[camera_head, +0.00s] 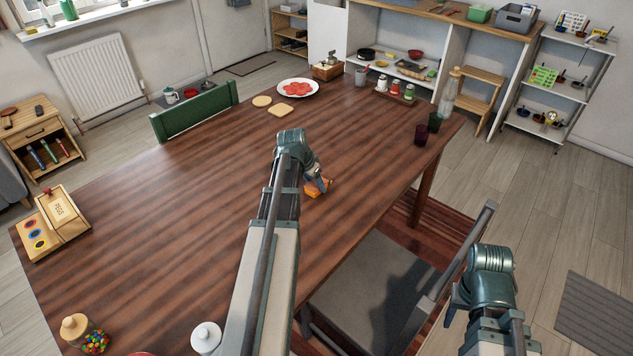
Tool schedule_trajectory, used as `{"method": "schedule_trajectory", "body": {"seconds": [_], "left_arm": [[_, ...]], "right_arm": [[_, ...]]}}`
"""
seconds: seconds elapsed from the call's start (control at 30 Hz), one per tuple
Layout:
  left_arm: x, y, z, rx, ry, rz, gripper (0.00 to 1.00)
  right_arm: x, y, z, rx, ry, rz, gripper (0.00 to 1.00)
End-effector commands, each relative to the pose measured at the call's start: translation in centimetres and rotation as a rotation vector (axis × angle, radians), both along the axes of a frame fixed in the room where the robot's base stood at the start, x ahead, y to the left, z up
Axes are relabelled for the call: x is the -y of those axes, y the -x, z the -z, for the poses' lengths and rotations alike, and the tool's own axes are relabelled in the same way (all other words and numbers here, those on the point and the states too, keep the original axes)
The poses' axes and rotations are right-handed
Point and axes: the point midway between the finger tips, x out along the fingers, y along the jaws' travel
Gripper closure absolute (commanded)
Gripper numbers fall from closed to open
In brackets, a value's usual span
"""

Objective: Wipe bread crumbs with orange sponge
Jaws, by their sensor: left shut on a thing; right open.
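The orange sponge (316,190) is at the middle of the brown wooden table (190,215), low at the tabletop. My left gripper (318,183) is shut on the sponge, reaching over the table from the near side; its wrist partly hides the sponge. I cannot tell whether the sponge presses on the wood. Bread crumbs are not clearly visible; they may be too small or hidden by my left arm. My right gripper (453,303) is open and empty, off the table's right side, beside the grey chair.
Bread slices (280,110) and a white plate with red slices (298,88) lie at the far end. Dark glasses (421,134) and a bottle (449,92) stand near the right edge. A grey chair (375,290) is at the right side. The table's middle left is clear.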

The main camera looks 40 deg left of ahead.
Motion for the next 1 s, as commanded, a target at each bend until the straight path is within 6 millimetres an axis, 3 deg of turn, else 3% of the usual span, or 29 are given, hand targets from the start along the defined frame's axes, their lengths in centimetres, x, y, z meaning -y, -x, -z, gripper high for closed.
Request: {"method": "schedule_trajectory", "body": {"seconds": [0.23, 0.6, 1.0], "left_arm": [[0.0, -0.8, 0.1, 0.001, 0.0, 0.0, 0.9], [0.3, -3.7, 0.3, 0.002, 0.0, 0.0, 0.9], [0.4, -4.8, 0.3, 0.002, 0.0, 0.001, 0.9]], "right_arm": [[0.0, 0.0, 0.1, 0.0, 0.0, 0.0, 0.5], [0.0, 0.0, 0.3, 0.0, 0.0, 0.0, 0.5], [0.0, 0.0, 0.3, 0.0, 0.0, 0.0, 0.5]]}}
